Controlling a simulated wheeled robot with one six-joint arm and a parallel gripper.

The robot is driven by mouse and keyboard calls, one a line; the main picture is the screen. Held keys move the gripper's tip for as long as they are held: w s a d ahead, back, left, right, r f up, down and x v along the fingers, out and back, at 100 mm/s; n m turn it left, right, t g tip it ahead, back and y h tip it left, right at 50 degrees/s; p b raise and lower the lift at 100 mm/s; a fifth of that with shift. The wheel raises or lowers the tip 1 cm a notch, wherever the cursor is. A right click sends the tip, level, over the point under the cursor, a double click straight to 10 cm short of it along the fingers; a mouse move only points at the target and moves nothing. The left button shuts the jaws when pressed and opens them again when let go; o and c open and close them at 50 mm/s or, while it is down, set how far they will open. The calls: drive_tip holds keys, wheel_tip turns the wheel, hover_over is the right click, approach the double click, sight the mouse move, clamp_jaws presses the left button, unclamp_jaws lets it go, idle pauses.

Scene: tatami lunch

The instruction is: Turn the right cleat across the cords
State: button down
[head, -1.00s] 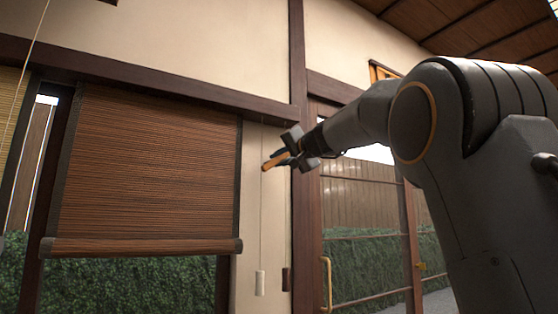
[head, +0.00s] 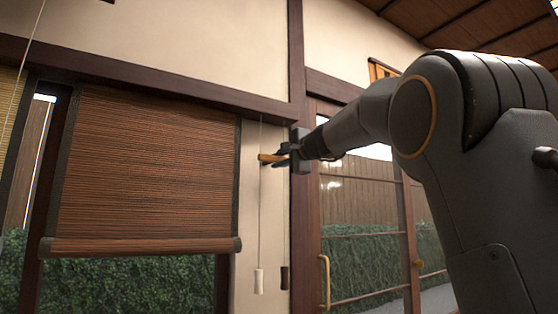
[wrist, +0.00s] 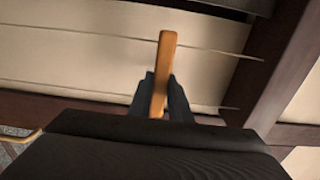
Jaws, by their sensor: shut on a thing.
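The right cleat is a small orange-brown wooden bar (head: 270,157), held in my gripper (head: 282,156) in front of the pale wall strip right of the brown blind. In the head view it lies nearly level, across the line of two thin hanging cords (head: 260,215). In the wrist view the cleat (wrist: 164,65) stands out between the dark fingers (wrist: 162,97), which are shut on it. Cords (wrist: 205,48) run crosswise behind it there. Whether they touch the cleat is unclear. The cleat's inner end is hidden by the fingers.
The cords end below in a white pull (head: 259,281) and a dark pull (head: 284,279). A brown slatted blind (head: 150,170) hangs at left under a dark beam (head: 150,80). A dark post (head: 297,230) and a glazed door (head: 365,240) stand at right.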

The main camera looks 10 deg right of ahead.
idle(0.4)
drive_tip(key=c, duration=1.6)
unclamp_jaws()
drive_tip(key=shift+c, duration=0.2)
drive_tip(key=shift+s, duration=0.1)
drive_tip(key=b+v, duration=0.2)
drive_tip(key=v, duration=0.5)
drive_tip(key=shift+s+d, duration=0.15)
drive_tip(key=shift+s, duration=0.1)
